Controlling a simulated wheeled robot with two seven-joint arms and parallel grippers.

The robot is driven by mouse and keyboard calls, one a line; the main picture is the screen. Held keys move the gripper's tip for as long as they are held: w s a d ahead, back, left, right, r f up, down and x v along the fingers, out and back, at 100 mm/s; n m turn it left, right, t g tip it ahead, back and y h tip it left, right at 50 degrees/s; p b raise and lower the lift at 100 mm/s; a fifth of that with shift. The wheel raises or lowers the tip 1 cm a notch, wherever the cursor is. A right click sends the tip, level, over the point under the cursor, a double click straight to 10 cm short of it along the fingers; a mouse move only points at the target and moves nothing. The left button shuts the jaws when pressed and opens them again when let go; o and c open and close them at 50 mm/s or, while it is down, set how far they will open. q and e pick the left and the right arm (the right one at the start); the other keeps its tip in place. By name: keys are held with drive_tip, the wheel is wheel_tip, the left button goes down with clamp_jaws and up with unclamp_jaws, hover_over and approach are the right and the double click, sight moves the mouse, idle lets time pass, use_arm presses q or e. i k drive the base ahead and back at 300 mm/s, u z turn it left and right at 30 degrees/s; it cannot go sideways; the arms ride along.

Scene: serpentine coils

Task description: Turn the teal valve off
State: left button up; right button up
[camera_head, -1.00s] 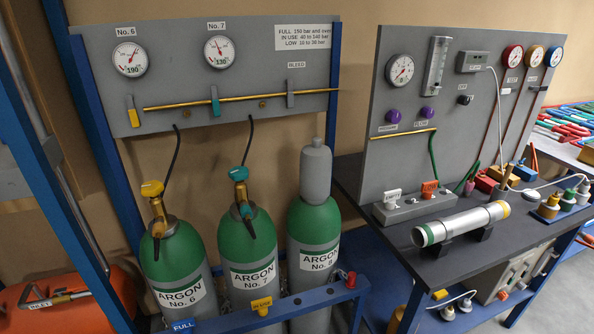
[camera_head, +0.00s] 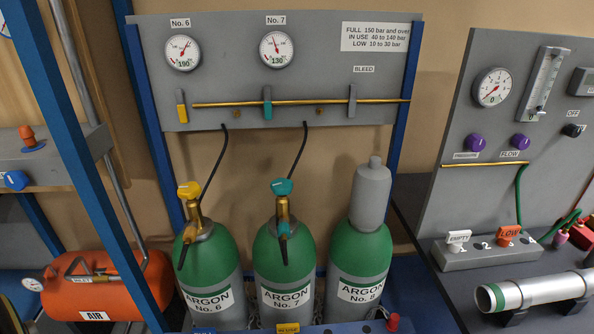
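A teal round valve knob (camera_head: 282,187) sits on top of the green cylinder labelled ARGON No. 7 (camera_head: 284,262), with a brass stem and a teal piece below it. A second teal part, a small upright lever (camera_head: 267,102), stands across the brass pipe (camera_head: 305,103) on the grey panel, below the No. 7 gauge (camera_head: 277,50), which is labelled 130. I cannot tell from the knob's look whether its valve is open or shut. Neither of my grippers is in view.
Cylinder No. 6 (camera_head: 209,262) with a yellow knob (camera_head: 190,190) stands left, capped cylinder No. 8 (camera_head: 360,255) right. Black hoses hang between panel and cylinders. A blue post (camera_head: 85,140) and orange air tank (camera_head: 110,285) are left. A dark bench (camera_head: 450,290) is right.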

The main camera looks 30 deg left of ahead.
sight(281, 187)
drive_tip(key=i, duration=0.35)
drive_tip(key=u, duration=0.95)
